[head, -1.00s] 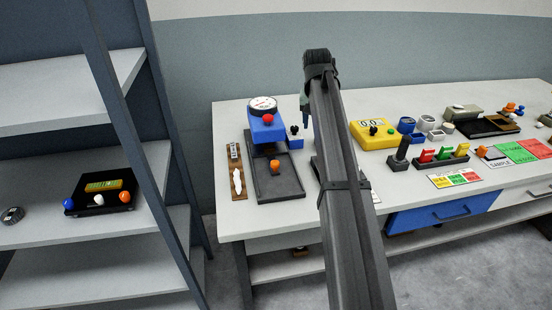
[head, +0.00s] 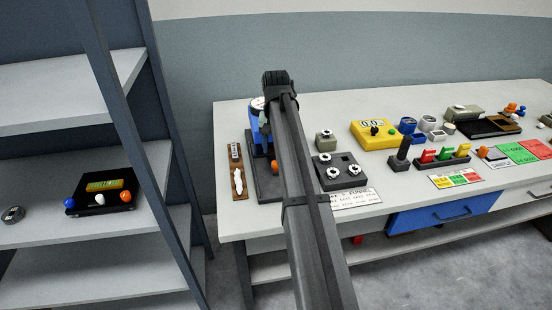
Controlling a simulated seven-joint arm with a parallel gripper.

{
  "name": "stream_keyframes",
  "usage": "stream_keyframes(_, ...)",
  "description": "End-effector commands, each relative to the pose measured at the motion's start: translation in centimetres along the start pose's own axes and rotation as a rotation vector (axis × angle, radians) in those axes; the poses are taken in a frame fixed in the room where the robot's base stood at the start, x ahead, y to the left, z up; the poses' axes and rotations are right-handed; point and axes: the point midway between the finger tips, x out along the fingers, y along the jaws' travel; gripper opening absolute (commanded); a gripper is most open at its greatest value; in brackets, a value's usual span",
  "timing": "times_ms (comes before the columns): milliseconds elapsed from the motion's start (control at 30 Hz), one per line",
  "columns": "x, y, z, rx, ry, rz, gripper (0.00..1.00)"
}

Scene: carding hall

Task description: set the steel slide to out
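I cannot make out for certain which part is the steel slide. A narrow brown board (head: 239,190) at the table's left end carries a small grey metal-looking piece and a white piece. Beside it, a blue dial stand (head: 256,108) on a black base (head: 256,160) is largely covered by my arm; an orange knob (head: 275,167) shows at the arm's left edge. My arm reaches across the table's front edge, its wrist over the dial stand. My gripper is mostly hidden behind the wrist, and its fingers cannot be made out.
Right of my arm stand a dark plate with white-ringed knobs (head: 347,158), a grey box (head: 326,135), a text card (head: 355,198) and a yellow meter (head: 368,140). Several coloured levers (head: 445,154) stand further right. A dark shelf rack (head: 150,110) rises at left, holding a black box (head: 100,207).

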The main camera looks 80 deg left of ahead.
Motion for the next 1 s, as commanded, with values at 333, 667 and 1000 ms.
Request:
stream_keyframes(333, 4.5, 0.0, 0.0, 0.0, -0.001, 0.0, 0.56)
stream_keyframes(667, 5.3, 0.0, 0.0, 0.0, 0.001, 0.0, 0.56)
stream_keyframes(1000, 5.3, 0.0, 0.0, 0.0, 0.0, 0.0, 0.36)
